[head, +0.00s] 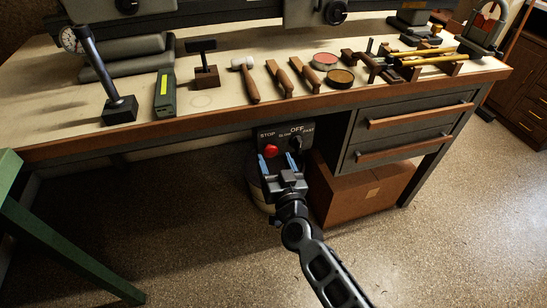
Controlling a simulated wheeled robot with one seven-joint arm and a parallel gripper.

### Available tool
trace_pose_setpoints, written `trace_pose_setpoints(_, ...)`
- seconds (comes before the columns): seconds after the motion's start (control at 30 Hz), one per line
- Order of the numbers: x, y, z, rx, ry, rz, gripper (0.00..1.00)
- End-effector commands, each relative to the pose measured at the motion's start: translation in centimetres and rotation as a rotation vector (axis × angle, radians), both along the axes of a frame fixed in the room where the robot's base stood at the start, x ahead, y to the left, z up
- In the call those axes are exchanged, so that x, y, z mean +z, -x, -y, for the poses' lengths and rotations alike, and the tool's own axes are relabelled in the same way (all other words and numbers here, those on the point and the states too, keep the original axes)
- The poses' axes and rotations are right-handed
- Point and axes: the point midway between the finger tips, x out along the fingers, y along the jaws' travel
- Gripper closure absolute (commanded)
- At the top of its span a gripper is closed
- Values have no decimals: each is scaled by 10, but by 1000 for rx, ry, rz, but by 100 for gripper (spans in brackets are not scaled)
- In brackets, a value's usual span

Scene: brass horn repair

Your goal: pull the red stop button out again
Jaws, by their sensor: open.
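The red stop button (271,151) sits on a dark control panel (284,139) under the bench's front edge, below the word STOP. A dark switch (295,143) is on the same panel, to the right of the button, near the word OFF. My gripper (278,164) is just below and in front of the panel. Its two blue-tipped fingers are spread apart with nothing between them. The left fingertip is close below the button; whether it touches cannot be told. The lower part of the panel is hidden behind my gripper.
The workbench (200,108) overhangs the panel and bears a hammer (245,78), files and a dial gauge (73,40). Drawers (412,125) and a cardboard box (365,190) stand right of my gripper. A green frame (60,250) is at left. Open floor lies in front.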

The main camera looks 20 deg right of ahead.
Motion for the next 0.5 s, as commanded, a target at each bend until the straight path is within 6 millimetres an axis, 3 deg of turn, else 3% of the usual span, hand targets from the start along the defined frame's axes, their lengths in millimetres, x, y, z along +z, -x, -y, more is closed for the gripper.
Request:
trace_pose_setpoints(0.3,0,50,0,1,0,-2,33)
trace_pose_setpoints(0.5,1,62,0,0,-2,0,33)
